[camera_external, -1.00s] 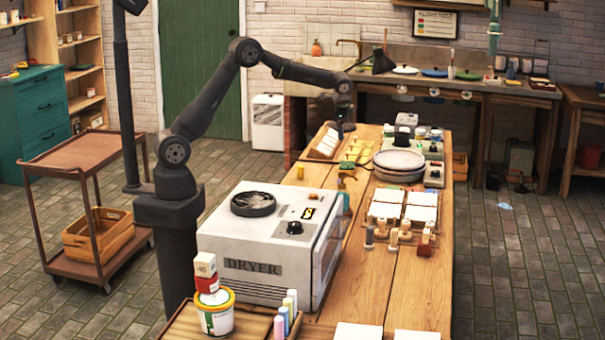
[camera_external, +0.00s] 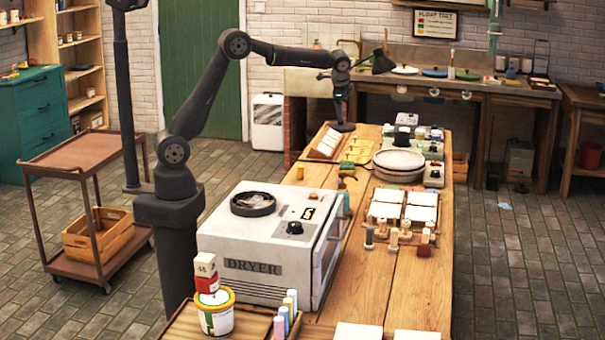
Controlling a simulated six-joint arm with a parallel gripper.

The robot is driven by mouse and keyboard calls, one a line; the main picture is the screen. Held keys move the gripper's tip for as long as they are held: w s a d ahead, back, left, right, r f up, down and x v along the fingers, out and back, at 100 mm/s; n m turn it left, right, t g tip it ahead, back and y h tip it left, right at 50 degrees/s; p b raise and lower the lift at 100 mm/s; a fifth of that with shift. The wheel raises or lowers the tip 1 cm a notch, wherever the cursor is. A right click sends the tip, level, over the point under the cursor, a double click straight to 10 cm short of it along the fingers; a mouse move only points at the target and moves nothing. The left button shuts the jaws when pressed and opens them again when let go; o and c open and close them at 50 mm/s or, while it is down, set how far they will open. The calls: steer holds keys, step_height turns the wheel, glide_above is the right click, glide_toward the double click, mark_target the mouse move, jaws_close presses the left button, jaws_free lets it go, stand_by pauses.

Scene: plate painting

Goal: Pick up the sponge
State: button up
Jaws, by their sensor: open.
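My gripper (camera_external: 341,112) hangs down at the far end of the wooden table, with its jaws small and dark in this view. It is open, and I see nothing held in it. I cannot pick out the sponge with certainty. Several yellow pieces (camera_external: 359,150) lie on the table just to the right of and nearer than my gripper. The pictures are too small to tell whether any of these is the sponge.
A white dryer (camera_external: 265,240) stands on the near left of the table (camera_external: 400,290). A stack of round plates (camera_external: 398,161) and a rack of white tiles (camera_external: 421,206) stand on the right. A rack with a white panel (camera_external: 327,143) stands near my gripper.

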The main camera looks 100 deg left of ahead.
stand_by(0.8)
steer(key=n+t+h, duration=0.2)
steer(key=t+h, duration=0.2)
glide_toward(347, 164)
steer(key=shift+w+d+f, duration=0.2)
steer(key=shift+w+f, duration=0.1)
steer(key=shift+f, duration=0.2)
steer(key=shift+w+d+f, duration=0.2)
steer(key=shift+w+f, duration=0.1)
steer(key=shift+f, duration=0.25)
steer(key=shift+s+x, duration=0.15)
steer(key=shift+x, duration=1.4)
steer(key=shift+s+x, duration=0.1)
steer(key=shift+x, duration=1.45)
steer(key=shift+a+t, duration=0.2)
steer(key=shift+t, duration=0.1)
steer(key=c, duration=0.8)
